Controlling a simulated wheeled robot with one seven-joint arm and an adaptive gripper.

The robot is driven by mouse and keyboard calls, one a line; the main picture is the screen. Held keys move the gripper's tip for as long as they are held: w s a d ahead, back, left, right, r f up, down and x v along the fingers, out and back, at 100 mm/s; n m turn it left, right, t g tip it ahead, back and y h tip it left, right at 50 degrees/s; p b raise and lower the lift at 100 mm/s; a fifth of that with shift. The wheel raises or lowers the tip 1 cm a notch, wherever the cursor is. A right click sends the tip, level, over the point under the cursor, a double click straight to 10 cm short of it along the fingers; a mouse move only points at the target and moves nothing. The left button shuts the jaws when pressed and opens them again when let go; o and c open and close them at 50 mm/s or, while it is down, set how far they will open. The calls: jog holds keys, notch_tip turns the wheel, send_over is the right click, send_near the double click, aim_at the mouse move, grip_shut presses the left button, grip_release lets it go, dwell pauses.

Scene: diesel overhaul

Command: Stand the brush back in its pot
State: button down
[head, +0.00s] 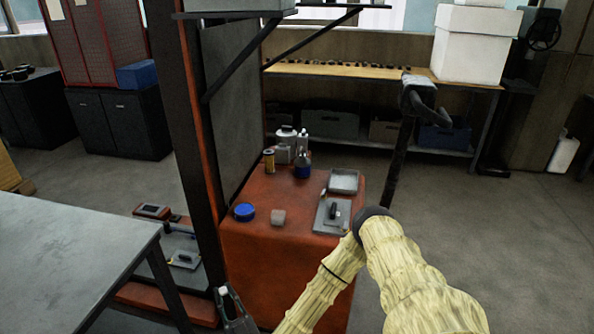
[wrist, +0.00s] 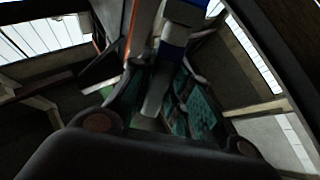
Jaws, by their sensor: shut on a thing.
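My gripper (wrist: 165,135) shows dark fingertips in the wrist view. Between them is a long pale piece with a blue band and white part, most likely the brush (wrist: 172,52); its far end runs out of the picture. In the head view a dark shape (head: 232,312) with a pale tip at the bottom edge looks like my gripper end, left of the red cabinet. On the cabinet top (head: 255,238) stand a small pale cup (head: 278,217) and a low round blue tin (head: 245,211). I cannot tell surely which vessel is the brush's pot.
A blue bottle (head: 302,168), an amber jar (head: 269,160) and pale containers (head: 285,143) stand at the cabinet's back. A grey tray (head: 344,181) and a plate (head: 332,214) lie right. A dark red post (head: 190,140) rises left, beside a grey table (head: 60,245).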

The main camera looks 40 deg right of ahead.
jog(key=w+d+r+m+g+h, duration=0.3)
jog(key=w+d+r+h, duration=0.15)
jog(key=w+d, duration=0.35)
jog(key=w+d+r+m+g+h, duration=0.3)
jog(key=w+d+r+h, duration=0.15)
jog(key=w+d, duration=0.4)
jog(key=w+d+r+m+g+h, duration=0.25)
jog(key=d+r+g, duration=0.2)
jog(key=d, duration=0.25)
jog(key=w+d+r+m+g+h, duration=0.1)
jog(key=d+r+m+g, duration=0.2)
jog(key=d+r, duration=0.35)
notch_tip(320, 180, down, 9)
jog(key=d+b, duration=0.1)
jog(key=b, duration=0.4)
jog(key=shift+d, duration=0.2)
jog(key=shift+a+f+n+p, duration=0.1)
jog(key=shift+f+n+p, duration=0.05)
jog(key=shift+n+p, duration=0.15)
jog(key=shift+f, duration=0.15)
jog(key=shift+f+b, duration=1.15)
jog(key=shift+f, duration=1.75)
jog(key=shift+f, duration=0.1)
